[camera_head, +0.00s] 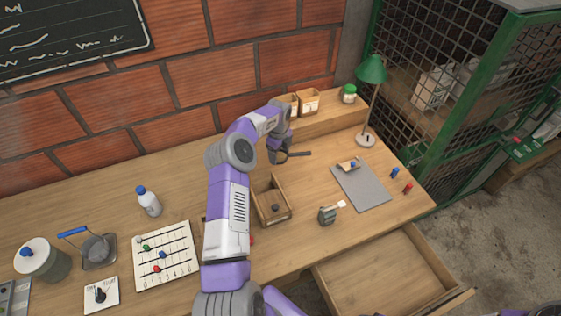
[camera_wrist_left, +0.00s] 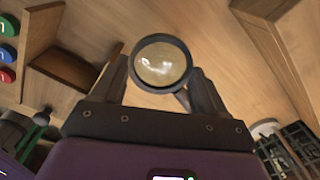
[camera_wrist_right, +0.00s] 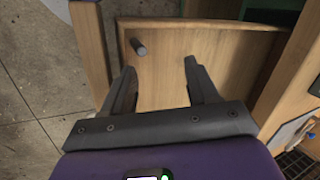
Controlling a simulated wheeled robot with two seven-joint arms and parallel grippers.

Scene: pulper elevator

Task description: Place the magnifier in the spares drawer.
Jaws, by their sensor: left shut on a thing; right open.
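The magnifier has a round, dark-rimmed lens (camera_wrist_left: 161,64) that shows between my left fingers in the left wrist view. My left gripper (camera_head: 279,153) is shut on it above the back middle of the desk; a dark part of the magnifier (camera_head: 299,154) sticks out to the right. A large wooden drawer (camera_head: 385,275) stands open and looks empty at the desk's front right. I cannot read any label that marks it as the spares drawer. My right gripper (camera_wrist_right: 157,72) is open and empty, near a wooden front with a grey knob (camera_wrist_right: 139,47).
A small open wooden box (camera_head: 289,214) with a dark knob sits right of my left arm. A bottle (camera_head: 149,201) and bead board stand left.

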